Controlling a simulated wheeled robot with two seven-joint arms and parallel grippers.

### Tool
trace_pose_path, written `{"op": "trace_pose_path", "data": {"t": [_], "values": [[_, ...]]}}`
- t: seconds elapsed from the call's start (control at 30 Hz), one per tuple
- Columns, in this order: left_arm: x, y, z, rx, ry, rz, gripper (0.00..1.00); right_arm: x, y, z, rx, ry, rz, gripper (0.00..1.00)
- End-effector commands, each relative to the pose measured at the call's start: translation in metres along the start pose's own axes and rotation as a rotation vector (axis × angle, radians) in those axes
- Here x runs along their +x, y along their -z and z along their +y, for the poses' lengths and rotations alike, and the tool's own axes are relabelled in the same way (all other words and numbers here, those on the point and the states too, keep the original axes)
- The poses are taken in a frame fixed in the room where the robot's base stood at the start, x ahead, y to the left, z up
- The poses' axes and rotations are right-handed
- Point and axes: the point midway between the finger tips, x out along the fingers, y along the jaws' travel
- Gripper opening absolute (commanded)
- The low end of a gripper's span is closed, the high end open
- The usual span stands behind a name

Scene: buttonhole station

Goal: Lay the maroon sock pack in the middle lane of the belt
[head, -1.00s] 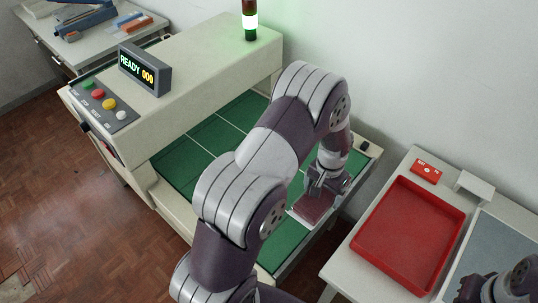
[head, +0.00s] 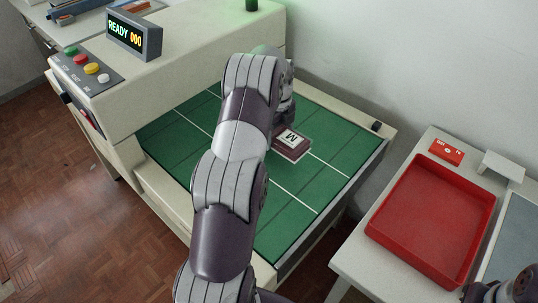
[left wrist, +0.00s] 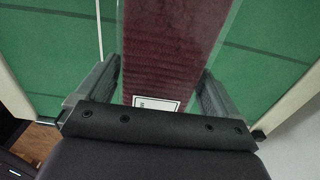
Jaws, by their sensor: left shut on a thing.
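The maroon sock pack (head: 291,152) is a flat pack with a white "M" label, over the green belt (head: 325,140). In the head view it overlaps the end of the far white lane line; I cannot tell whether it touches the belt. My left gripper (head: 283,126) is shut on it, partly hidden behind my arm. In the left wrist view the ribbed maroon pack (left wrist: 170,50) in its clear wrap lies between the two fingers (left wrist: 160,88). Part of my right gripper (head: 492,290) shows at the bottom right; its fingers are unclear.
The beige machine housing (head: 190,60) with its READY 000 display (head: 134,35) stands over the belt's left part. A red tray (head: 430,215), apparently empty, and a red card (head: 446,151) lie on the side table at right. The wall borders the belt's back.

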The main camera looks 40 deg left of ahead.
Motion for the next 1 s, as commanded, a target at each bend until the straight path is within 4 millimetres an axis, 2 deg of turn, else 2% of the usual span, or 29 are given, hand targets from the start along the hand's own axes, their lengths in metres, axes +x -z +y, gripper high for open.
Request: {"op": "trace_pose_path", "data": {"t": [0.03, 0.13, 0.27, 0.43, 0.8, 0.83, 1.0], "values": [[0.005, -0.009, 0.005, -0.003, 0.001, -0.001, 0.59, 0.001, 0.0, 0.0, 0.0, 0.0, 0.001, 0.0], [0.011, -0.02, 0.012, -0.002, 0.001, 0.0, 0.59, -0.003, 0.001, 0.0, 0.0, 0.0, 0.002, 0.0], [0.021, -0.023, 0.014, 0.0, 0.0, 0.0, 0.59, -0.003, 0.001, 0.0, 0.0, 0.0, 0.002, 0.0], [0.051, -0.023, 0.013, 0.0, 0.0, 0.0, 0.59, -0.003, 0.001, 0.0, 0.0, 0.0, 0.002, 0.0], [0.058, -0.022, 0.013, 0.0, 0.001, -0.001, 0.59, -0.001, 0.001, 0.0, 0.0, 0.0, 0.002, 0.0], [0.058, -0.022, 0.013, 0.0, 0.001, 0.0, 1.0, -0.002, 0.001, 0.0, 0.0, 0.0, 0.002, 0.0], [0.057, -0.022, 0.013, -0.001, 0.001, 0.0, 1.0, -0.002, 0.001, 0.0, 0.0, 0.0, 0.002, 0.0]]}}
